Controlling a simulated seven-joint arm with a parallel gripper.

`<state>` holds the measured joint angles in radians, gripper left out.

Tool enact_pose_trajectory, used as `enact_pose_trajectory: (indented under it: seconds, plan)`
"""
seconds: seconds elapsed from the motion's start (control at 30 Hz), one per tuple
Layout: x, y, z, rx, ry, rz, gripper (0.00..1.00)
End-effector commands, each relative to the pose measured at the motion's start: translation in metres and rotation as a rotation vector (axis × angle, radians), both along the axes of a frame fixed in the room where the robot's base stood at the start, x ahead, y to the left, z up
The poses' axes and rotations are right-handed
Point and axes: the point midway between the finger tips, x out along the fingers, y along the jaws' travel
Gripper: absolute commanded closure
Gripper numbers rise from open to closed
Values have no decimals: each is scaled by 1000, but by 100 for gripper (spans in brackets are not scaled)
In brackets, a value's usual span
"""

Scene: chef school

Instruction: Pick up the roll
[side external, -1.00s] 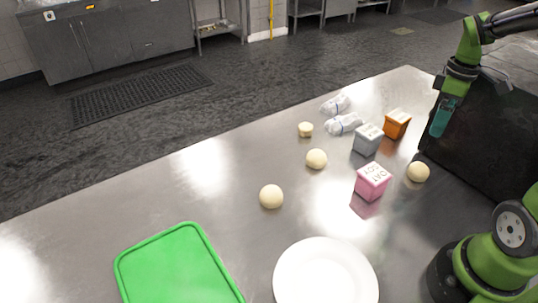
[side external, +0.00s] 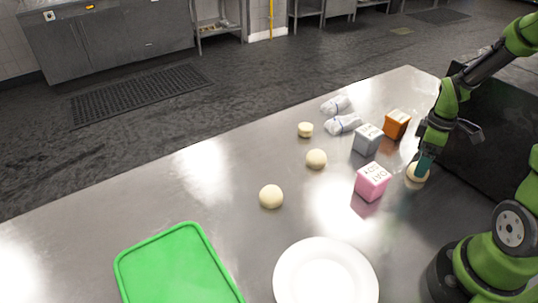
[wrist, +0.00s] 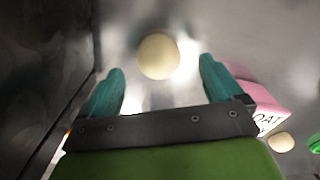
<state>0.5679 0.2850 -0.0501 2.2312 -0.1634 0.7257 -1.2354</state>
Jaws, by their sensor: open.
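A round pale roll (side external: 414,176) lies on the steel table at the right, beside the dark box. My gripper (side external: 424,163) is low over it, its teal fingers pointing down and partly covering it. In the wrist view the roll (wrist: 158,56) shows between the two spread teal fingers of my gripper (wrist: 160,84), with gaps on both sides. My gripper is open and holds nothing. Other pale round pieces lie further left: one ball (side external: 271,196), another ball (side external: 316,159) and a smaller flat-topped piece (side external: 305,130).
A pink carton (side external: 372,182) stands close left of the roll and shows beside the right finger in the wrist view (wrist: 262,98). A grey carton (side external: 367,139) and an orange carton (side external: 397,124) stand behind. A dark box (side external: 485,135) is close right. A plate (side external: 325,278) and green tray (side external: 178,268) are nearer.

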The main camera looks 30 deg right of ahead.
Motion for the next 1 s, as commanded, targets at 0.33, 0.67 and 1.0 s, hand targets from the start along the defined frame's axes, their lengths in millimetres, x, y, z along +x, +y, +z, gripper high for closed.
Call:
enact_pose_trajectory:
  seconds: [0.33,0.67,1.0]
  plan:
    - [-1,-2,-38,1,2,-1,7]
    - [-1,-2,-38,1,0,0,28]
    - [-1,-2,-38,0,0,0,67]
